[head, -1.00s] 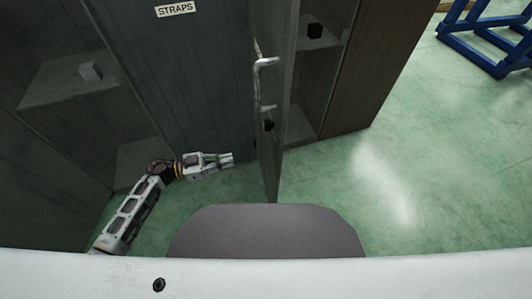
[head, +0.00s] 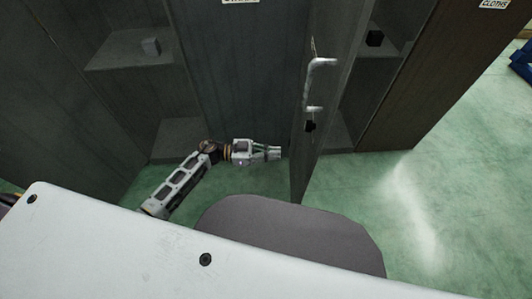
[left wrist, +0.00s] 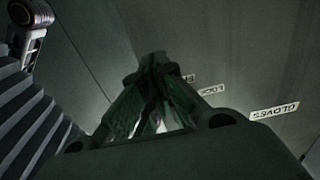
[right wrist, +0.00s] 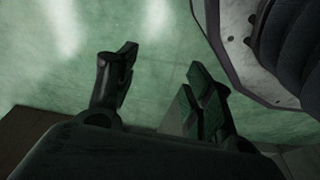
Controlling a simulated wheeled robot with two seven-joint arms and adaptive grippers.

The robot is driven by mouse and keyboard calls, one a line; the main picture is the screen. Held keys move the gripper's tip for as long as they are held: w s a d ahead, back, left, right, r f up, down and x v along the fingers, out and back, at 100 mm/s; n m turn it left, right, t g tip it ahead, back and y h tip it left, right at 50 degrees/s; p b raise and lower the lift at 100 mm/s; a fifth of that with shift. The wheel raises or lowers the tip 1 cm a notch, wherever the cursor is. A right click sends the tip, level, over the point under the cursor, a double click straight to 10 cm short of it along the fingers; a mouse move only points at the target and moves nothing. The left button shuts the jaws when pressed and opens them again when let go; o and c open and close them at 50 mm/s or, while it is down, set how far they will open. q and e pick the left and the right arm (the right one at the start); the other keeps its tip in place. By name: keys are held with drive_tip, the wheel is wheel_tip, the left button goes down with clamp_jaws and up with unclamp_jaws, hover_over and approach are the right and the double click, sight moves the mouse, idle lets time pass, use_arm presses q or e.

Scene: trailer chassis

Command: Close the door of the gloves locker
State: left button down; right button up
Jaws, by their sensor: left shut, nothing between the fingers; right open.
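An open locker door (head: 307,165) stands out from the locker row, seen nearly edge-on in the head view. A metal handle (head: 319,88) is on it. No name shows on this door. My left gripper (head: 278,153) is shut and empty, low, just left of the door; I cannot tell whether it touches. It also shows in the left wrist view (left wrist: 158,68). A GLOVES label (left wrist: 274,111), turned upside down, shows at the right there. My right gripper (right wrist: 162,65) is open and empty above the floor, outside the head view.
A CLOTHS label (head: 494,4) is at upper right. Green floor (head: 390,185) is clear right of the door.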

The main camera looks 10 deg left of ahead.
sight(309, 154)
use_arm(q)
drive_tip(key=x, duration=0.6)
drive_tip(key=shift+w+d+b, duration=0.1)
drive_tip(key=shift+d+b, duration=0.25)
drive_tip(key=shift+b, duration=0.05)
drive_tip(key=shift+w+d, duration=0.15)
drive_tip(key=shift+d, duration=0.55)
drive_tip(key=shift+w+d, duration=0.15)
drive_tip(key=shift+d, duration=0.45)
use_arm(e)
drive_tip(key=shift+w+a+r, duration=0.25)
drive_tip(key=shift+r, duration=0.45)
drive_tip(key=shift+w+a+r, duration=0.2)
drive_tip(key=shift+w+r, duration=0.05)
drive_tip(key=shift+r, duration=0.45)
drive_tip(key=shift+w+a+r, duration=0.25)
drive_tip(key=shift+r, duration=0.45)
drive_tip(key=shift+s+f, duration=0.25)
drive_tip(key=shift+s, duration=0.15)
